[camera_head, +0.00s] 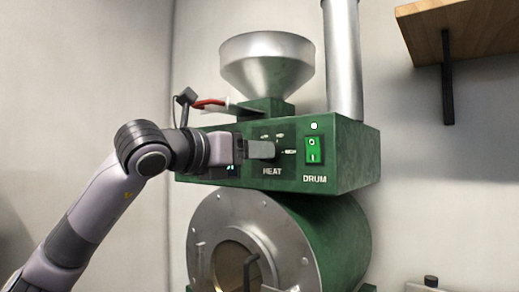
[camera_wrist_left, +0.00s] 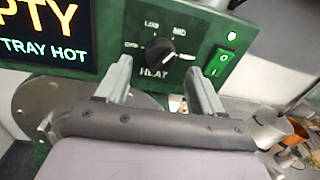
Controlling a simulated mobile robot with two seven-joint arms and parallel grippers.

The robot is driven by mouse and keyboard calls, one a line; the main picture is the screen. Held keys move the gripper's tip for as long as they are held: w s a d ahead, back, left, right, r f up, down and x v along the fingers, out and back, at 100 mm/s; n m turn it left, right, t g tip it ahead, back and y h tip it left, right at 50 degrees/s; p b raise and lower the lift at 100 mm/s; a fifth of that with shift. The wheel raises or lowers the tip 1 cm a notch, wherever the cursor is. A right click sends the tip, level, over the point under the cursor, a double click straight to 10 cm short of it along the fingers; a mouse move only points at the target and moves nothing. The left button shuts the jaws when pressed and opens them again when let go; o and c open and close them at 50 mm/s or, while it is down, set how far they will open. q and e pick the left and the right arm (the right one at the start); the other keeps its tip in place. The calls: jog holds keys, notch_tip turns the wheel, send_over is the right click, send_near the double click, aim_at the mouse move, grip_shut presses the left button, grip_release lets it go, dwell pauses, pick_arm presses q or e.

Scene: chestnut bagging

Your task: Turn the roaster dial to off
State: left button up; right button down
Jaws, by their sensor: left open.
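The green roaster (camera_head: 355,150) carries a control panel with a HEAT dial. In the left wrist view the dial (camera_wrist_left: 160,51) is a dark round knob with OFF, LOW and MID printed around it. A light mark on it seems to face right, but the exact setting is too small to tell. My left gripper (camera_head: 262,150) is in front of the panel and hides the dial in the head view. In the left wrist view its fingers (camera_wrist_left: 158,68) are open, one to each side below the dial, with nothing held. My right gripper is not in view.
A green DRUM switch (camera_head: 313,150) sits right of the dial, and a lit display (camera_wrist_left: 45,35) left of it. A metal hopper (camera_head: 266,62) and a pipe (camera_head: 343,60) rise above. The roaster drum (camera_head: 330,235) is below. A wooden shelf (camera_head: 460,30) hangs at upper right.

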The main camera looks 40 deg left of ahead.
aim_at(277, 150)
pick_arm(q)
jog(key=w, duration=0.3)
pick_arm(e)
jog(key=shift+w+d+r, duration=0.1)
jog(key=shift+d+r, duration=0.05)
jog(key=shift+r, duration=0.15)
pick_arm(q)
jog(key=c, duration=1.1)
jog(key=shift+o, duration=0.2)
jog(key=shift+f, duration=0.1)
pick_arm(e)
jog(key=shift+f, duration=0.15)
